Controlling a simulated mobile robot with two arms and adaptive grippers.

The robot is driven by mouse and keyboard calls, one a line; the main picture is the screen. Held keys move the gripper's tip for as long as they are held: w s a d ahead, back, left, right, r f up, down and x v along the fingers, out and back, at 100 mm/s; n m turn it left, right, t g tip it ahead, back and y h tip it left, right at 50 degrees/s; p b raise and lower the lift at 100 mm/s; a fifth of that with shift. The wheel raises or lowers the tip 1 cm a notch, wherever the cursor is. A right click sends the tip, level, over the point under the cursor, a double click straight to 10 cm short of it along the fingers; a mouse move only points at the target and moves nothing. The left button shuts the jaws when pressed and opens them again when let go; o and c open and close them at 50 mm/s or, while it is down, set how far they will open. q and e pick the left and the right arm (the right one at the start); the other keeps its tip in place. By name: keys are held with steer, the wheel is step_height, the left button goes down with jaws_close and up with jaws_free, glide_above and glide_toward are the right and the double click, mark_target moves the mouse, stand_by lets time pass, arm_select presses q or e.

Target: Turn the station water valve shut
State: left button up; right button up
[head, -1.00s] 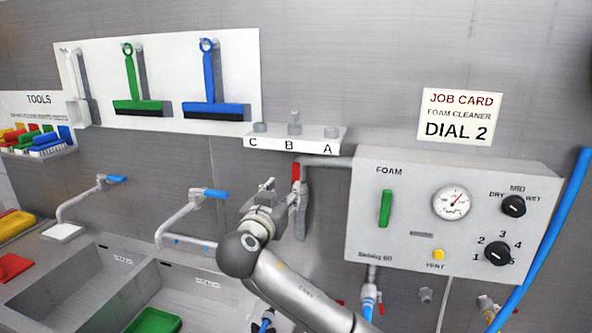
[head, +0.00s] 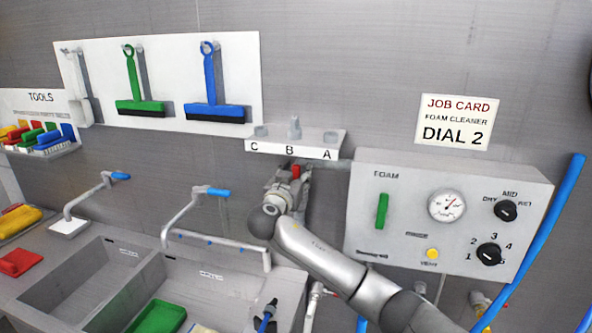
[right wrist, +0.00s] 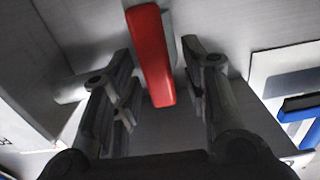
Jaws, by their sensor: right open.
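The station water valve shows as a red lever (head: 296,171) on the wall pipe, just under the A-B-C shelf and left of the foam box. My right gripper (head: 287,178) is up at the lever and partly covers it in the head view. In the right wrist view the red lever (right wrist: 151,55) stands between the two spread fingers of my right gripper (right wrist: 158,72). The fingers are apart, with visible gaps on both sides of the lever. The valve body is mostly hidden behind the gripper. My left gripper is out of view.
The foam control box (head: 448,232) is close on the right. The A-B-C shelf (head: 293,145) juts out just above the gripper. A tap with a blue lever (head: 218,192) is left of it, over the sinks. A blue hose (head: 540,235) runs at far right.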

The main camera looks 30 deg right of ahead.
jaws_close()
stand_by(0.3)
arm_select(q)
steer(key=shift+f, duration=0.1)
